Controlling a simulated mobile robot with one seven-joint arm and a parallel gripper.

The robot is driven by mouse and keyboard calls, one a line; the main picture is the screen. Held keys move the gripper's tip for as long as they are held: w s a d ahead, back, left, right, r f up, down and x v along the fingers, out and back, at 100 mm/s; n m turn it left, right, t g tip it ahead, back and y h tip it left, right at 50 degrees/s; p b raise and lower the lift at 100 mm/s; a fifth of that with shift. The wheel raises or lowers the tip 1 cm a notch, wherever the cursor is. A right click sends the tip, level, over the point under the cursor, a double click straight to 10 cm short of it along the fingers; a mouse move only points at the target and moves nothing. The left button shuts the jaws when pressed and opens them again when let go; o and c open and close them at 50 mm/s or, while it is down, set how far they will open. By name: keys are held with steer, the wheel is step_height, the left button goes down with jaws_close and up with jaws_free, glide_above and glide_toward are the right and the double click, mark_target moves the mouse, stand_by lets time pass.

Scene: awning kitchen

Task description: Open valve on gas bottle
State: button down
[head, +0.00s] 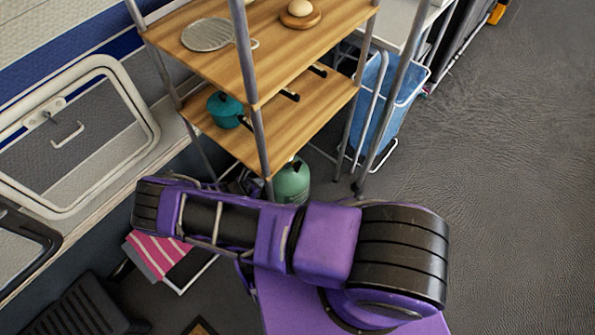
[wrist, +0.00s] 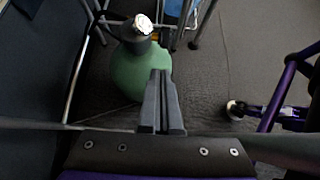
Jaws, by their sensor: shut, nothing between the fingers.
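The green gas bottle (wrist: 125,72) stands on the floor in the wrist view, ahead of my gripper and a little left. Its top carries a dark collar and a pale, silvery round part (wrist: 143,24), which looks like the valve. My gripper (wrist: 161,75) is shut and empty, its fingertips pointing toward the bottle and overlapping its right side in the picture. I cannot tell whether they touch. In the head view the gas bottle (head: 292,182) shows below the wooden shelves, partly hidden by my purple arm. My gripper is hidden there.
The shelf rack (head: 262,135) with metal posts stands over the bottle, holding a teal pot (head: 225,109). A blue bin (head: 385,95) stands right of it. A dark wall panel (wrist: 45,60) borders the bottle's left in the wrist view. Open floor (head: 500,150) lies right.

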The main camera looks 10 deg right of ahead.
steer(key=d, duration=0.2)
steer(key=b, duration=0.3)
glide_toward(297, 172)
steer(key=x, duration=0.7)
steer(key=shift+w+d+r, duration=0.1)
steer(key=shift+r, duration=0.15)
steer(key=shift+f, duration=0.1)
steer(key=shift+w+d+f, duration=0.15)
steer(key=shift+d+f, duration=0.05)
steer(key=shift+f, duration=0.15)
steer(key=shift+d+f, duration=0.2)
steer(key=shift+f, duration=0.5)
steer(key=shift+d+f, duration=0.2)
